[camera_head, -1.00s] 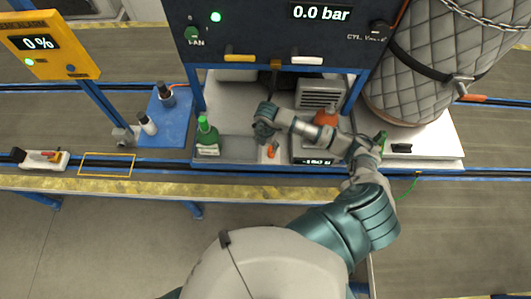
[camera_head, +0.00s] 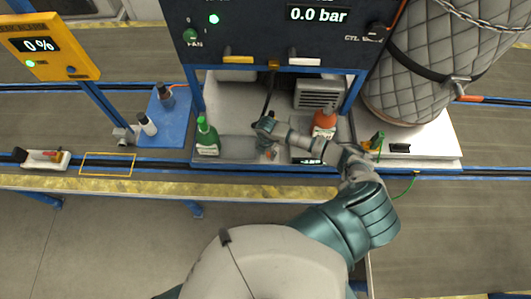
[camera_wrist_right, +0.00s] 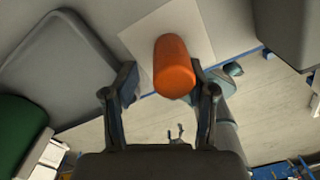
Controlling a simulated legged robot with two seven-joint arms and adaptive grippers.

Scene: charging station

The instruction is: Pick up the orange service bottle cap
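The orange service bottle cap (camera_wrist_right: 174,68) shows large in the right wrist view, beyond and between the two fingertips of my right gripper (camera_wrist_right: 166,88). The fingers are spread wide and do not visibly touch it. In the head view my right gripper (camera_head: 267,146) is over the bench shelf and hides most of the cap. My left gripper is not in view.
A green bottle (camera_head: 207,136) stands left of the gripper; its green part (camera_wrist_right: 20,130) shows in the wrist view. A grey vented box (camera_head: 320,93) is behind. A blue tray (camera_head: 163,112) with two small bottles is further left. A quilted tank (camera_head: 425,60) stands at right.

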